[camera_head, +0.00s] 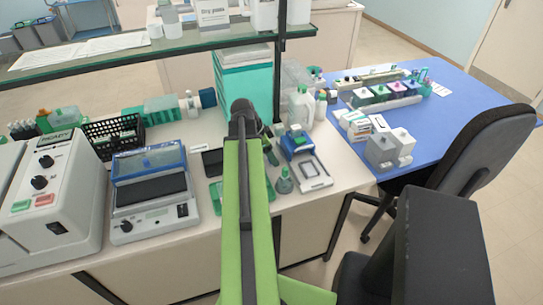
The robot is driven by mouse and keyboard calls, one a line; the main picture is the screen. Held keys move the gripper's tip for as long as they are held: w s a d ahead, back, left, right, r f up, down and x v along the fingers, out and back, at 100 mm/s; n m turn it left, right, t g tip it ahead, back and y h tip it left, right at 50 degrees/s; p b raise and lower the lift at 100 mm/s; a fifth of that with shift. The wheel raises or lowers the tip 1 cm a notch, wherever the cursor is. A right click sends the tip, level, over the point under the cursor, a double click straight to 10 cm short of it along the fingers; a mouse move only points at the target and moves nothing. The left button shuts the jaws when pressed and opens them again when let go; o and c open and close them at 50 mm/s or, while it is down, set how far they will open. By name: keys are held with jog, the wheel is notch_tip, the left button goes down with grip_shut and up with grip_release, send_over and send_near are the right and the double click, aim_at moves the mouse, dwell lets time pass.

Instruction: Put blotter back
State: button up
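My green arm reaches forward over the bench, and its dark end, my gripper (246,118), is above the bench's middle. The fingers face away and are hidden by the arm, so I cannot see what is between them. I cannot identify the blotter for certain. A small blue block with a green and white top (296,142) sits on the bench just right of my gripper and may be it. A grey-white framed tray (313,172) lies in front of this block.
A small grey-green bottle (284,182) stands near the bench's front edge. A blue-lidded device (150,190) and a black basket (112,136) are at left. A glass shelf (160,48) with a black post (281,60) crosses above. A blue table (450,110) and black chair (485,150) are at right.

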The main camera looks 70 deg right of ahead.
jog(key=p+v, duration=0.8)
jog(key=v, duration=0.2)
jog(key=shift+r+p, duration=0.25)
jog(key=shift+p, duration=0.05)
jog(key=shift+a, duration=0.1)
